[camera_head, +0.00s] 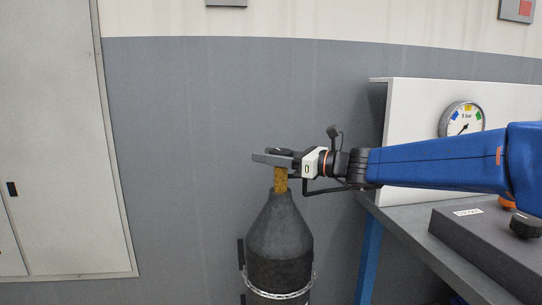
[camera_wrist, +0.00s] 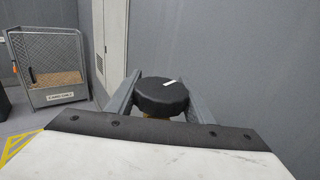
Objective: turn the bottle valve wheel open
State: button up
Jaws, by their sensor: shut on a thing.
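The gas bottle (camera_head: 279,245) is dark grey, stands upright by the wall, and has a brass valve neck (camera_head: 280,179) on top. The black round valve wheel (camera_wrist: 161,95), with a white mark on its top face, sits between the two fingers of my gripper (camera_wrist: 162,92) in the wrist view. My gripper is shut on the wheel, one finger at each side. In the head view my gripper (camera_head: 270,158) reaches in from the right at the top of the bottle and mostly hides the wheel.
A bench with a white back panel and a pressure gauge (camera_head: 461,119) stands at the right, with a black knob (camera_head: 525,225) on a grey box. A pale cabinet (camera_head: 55,140) is at the left. A mesh cage (camera_wrist: 50,68) stands at the left in the wrist view.

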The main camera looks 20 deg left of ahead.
aim_at(281, 154)
jog(key=s+n+g+h, duration=0.1)
jog(key=n+g+h, duration=0.1)
jog(key=n+g, duration=0.2)
jog(key=s+d+n+g+h, duration=0.1)
jog(key=n+g+h, duration=0.2)
jog(key=g, duration=0.3)
jog(key=s+n+g+h, duration=0.1)
jog(key=n+g+h, duration=0.1)
jog(key=n+g, duration=0.2)
jog(key=shift+d+n+g, duration=0.15)
jog(key=shift+n+g, duration=0.25)
jog(key=shift+g, duration=0.7)
jog(key=shift+h, duration=0.5)
jog(key=o, duration=1)
